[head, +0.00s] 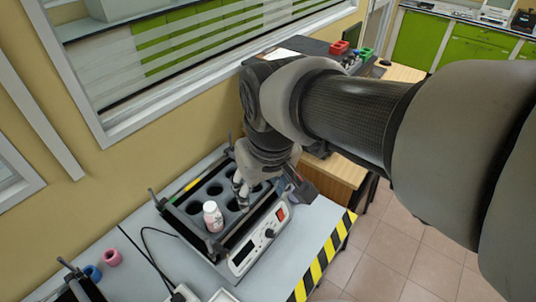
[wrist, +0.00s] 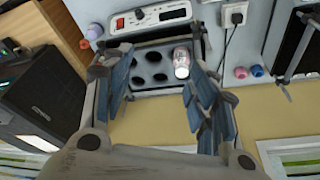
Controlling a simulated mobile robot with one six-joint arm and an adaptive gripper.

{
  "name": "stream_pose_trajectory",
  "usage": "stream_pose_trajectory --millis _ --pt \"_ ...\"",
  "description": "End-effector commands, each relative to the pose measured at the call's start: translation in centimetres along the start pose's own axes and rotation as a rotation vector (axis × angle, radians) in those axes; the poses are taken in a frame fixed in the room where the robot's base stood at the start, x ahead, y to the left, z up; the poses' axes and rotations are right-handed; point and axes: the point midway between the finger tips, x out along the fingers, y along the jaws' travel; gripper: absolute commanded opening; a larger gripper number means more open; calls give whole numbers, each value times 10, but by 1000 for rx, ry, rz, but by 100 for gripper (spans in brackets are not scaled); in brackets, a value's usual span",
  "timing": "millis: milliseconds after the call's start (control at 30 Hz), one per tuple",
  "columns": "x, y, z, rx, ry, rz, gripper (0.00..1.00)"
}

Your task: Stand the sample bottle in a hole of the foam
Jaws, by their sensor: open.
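The sample bottle (head: 212,217) is small, with a white cap and a pink body. It stands upright at the near left end of the dark foam (head: 206,182), which has several round holes. Its lower end looks to be in a hole, but I cannot tell how deep. My gripper (head: 240,188) is over the foam, to the right of the bottle and apart from it in the head view. In the wrist view the gripper (wrist: 158,62) is open, its fingers wide apart. The bottle (wrist: 181,62) shows near the right finger there; contact is unclear.
The foam sits in a black-framed device with a white control panel (head: 258,240) and a red switch. Pink and blue rings (head: 112,257) lie to the left. A black cable crosses the table. Yellow-black tape (head: 325,256) marks the table edge. A black box (wrist: 40,105) shows in the wrist view.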

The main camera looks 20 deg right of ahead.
Motion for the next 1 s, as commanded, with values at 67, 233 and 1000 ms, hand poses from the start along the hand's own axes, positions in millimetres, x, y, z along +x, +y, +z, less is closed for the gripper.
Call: stream_pose_trajectory --millis 67,233,1000 --pt "-16 9 30 39 49 10 53" --pt "-26 18 79 98 117 28 53" --pt "-3 20 111 130 151 38 53"
